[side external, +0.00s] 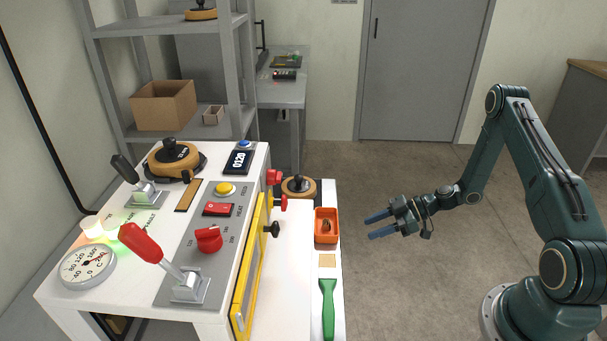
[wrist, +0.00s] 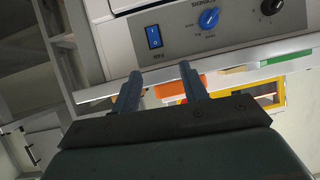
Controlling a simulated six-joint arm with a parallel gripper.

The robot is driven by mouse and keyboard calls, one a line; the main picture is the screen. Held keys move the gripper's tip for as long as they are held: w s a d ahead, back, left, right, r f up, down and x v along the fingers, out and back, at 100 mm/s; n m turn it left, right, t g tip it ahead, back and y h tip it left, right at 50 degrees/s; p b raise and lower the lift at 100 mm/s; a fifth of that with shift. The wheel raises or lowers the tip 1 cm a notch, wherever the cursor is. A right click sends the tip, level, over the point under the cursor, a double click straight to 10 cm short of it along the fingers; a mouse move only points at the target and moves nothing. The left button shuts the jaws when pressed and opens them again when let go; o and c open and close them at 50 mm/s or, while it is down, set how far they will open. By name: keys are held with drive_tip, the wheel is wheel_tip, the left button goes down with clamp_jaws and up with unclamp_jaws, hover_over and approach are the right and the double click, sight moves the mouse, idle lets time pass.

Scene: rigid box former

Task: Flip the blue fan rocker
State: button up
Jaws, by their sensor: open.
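The blue rocker (wrist: 153,37) shows in the wrist view on a grey panel, just above and between my fingertips. It has a white mark on its face. I cannot make out the side external view's image of it; that panel face is turned away or hidden there. My gripper (side external: 367,228) is open and empty, in the air to the right of the bench's orange tray. In the wrist view the two fingers of my gripper (wrist: 160,71) point toward the panel, apart from the rocker.
A blue knob (wrist: 208,18) and a black knob (wrist: 271,5) sit right of the rocker. Open floor lies around my gripper.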

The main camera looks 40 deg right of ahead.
drive_tip(key=f, duration=0.1)
drive_tip(key=f+t, duration=0.1)
drive_tip(key=s+f, duration=0.1)
drive_tip(key=shift+d+t, duration=0.3)
drive_tip(key=shift+d, duration=0.05)
drive_tip(key=shift+w+a+f, duration=0.1)
drive_tip(key=shift+w+f, duration=0.05)
drive_tip(key=x, duration=1.3)
drive_tip(key=shift+w, duration=0.2)
drive_tip(key=shift+a+f, duration=0.1)
drive_tip(key=shift+a, duration=0.05)
drive_tip(key=shift+c, duration=0.4)
